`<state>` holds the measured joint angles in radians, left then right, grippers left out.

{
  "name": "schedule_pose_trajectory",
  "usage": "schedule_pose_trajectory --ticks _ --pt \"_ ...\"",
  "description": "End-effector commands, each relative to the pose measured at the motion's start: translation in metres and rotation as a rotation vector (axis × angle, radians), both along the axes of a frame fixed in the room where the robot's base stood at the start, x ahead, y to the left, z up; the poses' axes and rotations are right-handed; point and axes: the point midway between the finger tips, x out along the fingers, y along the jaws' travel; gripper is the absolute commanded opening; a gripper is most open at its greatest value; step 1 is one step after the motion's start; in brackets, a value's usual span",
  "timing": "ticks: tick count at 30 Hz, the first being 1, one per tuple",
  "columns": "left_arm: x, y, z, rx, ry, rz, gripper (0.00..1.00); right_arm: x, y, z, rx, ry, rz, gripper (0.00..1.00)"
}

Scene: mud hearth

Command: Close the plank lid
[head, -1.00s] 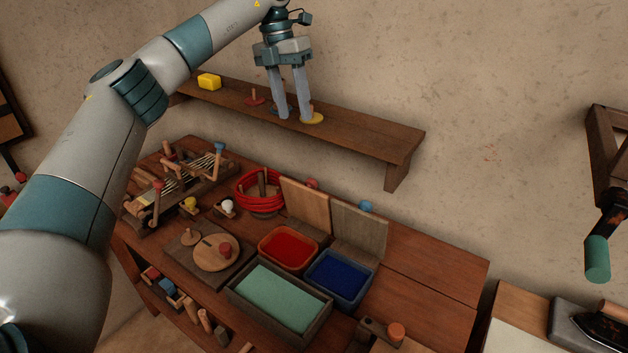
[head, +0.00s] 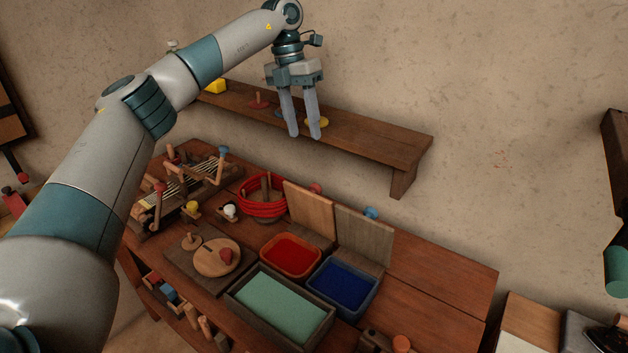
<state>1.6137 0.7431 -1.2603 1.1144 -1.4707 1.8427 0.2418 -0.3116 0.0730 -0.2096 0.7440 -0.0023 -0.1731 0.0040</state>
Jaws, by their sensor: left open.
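Two lids stand open and upright at the back of the bench: a light brown plank lid (head: 309,212) behind a box with a red inside (head: 290,256), and a greyer plank lid (head: 364,238) behind a box with a blue inside (head: 343,286). I cannot tell which one the task names. A red knob (head: 316,188) and a blue knob (head: 371,213) show at their top edges. My left gripper (head: 303,134) is open and empty, fingers pointing down, in front of the wall shelf, above and apart from the lids. My right gripper is out of view.
The wall shelf (head: 385,142) holds a yellow block (head: 216,86) and small discs. A green-topped tray (head: 280,306), a round wooden lid (head: 217,257) and a red coiled ring (head: 263,208) crowd the bench. The bench's right part (head: 440,273) is clear.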

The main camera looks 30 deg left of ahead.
Motion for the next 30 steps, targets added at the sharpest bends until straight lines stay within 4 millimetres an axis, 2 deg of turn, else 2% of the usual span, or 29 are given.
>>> schedule_pose_trajectory --ticks 5,7,9,11,21,30 --pt "-0.002 -0.005 -0.027 0.002 0.004 0.000 0.45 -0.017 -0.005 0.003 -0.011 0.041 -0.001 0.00" --pt "-0.003 -0.008 -0.039 0.001 0.004 0.000 0.45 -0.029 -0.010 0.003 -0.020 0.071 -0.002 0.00" --pt "-0.003 -0.011 -0.051 0.001 0.005 -0.001 0.45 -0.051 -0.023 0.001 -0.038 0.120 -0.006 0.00" --pt "-0.004 -0.014 -0.061 0.000 0.004 -0.001 0.45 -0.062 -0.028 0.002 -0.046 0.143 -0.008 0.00" --pt "-0.006 -0.026 -0.118 0.000 0.003 0.000 0.45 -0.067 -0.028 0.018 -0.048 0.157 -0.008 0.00" --pt "-0.006 -0.032 -0.145 0.000 0.000 0.001 0.45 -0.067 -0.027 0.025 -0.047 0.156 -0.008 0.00"
